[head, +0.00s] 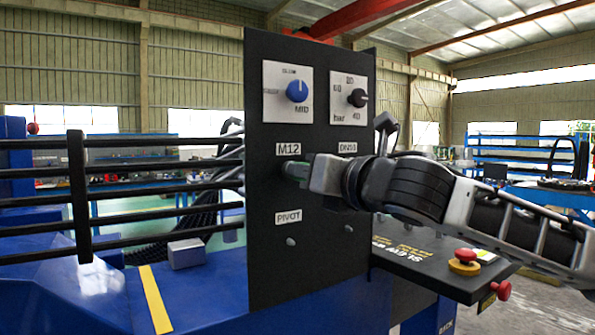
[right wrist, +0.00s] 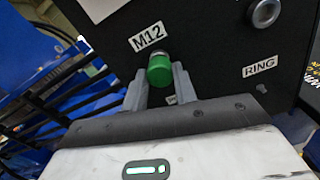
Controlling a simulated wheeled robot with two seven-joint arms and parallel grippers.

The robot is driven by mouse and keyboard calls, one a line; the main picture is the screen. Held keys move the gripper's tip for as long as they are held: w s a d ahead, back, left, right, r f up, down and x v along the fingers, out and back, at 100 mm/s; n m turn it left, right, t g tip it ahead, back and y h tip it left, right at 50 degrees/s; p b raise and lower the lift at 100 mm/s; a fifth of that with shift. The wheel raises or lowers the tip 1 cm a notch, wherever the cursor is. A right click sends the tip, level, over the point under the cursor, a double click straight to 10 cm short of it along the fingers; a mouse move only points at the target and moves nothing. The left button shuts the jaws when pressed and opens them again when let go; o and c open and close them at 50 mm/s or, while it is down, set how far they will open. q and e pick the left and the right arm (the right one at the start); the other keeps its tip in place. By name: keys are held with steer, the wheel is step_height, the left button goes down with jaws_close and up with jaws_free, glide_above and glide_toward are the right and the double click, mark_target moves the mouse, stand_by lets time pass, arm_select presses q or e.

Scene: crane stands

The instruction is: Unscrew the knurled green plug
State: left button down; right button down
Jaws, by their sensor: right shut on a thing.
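The green plug (right wrist: 159,70) sits on the black panel under the M12 label (right wrist: 147,37), with a short grey metal part showing at its panel end. My right gripper (right wrist: 159,80) has one finger on each side of the plug and is shut on it. In the head view my right gripper (head: 296,171) reaches in from the right to the panel just below the M12 label (head: 289,149); its fingers mostly hide the plug there. My left gripper is not in view.
The upright black panel (head: 268,250) carries a blue knob (head: 297,90), a black knob (head: 357,97) and a PIVOT label (head: 288,216). Black rails (head: 150,187) stand left of it. A grey block (head: 186,253) lies on the blue deck. A red button (head: 465,256) is at lower right.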

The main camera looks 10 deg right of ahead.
steer(key=shift+v, duration=1.9)
steer(key=shift+r, duration=0.15)
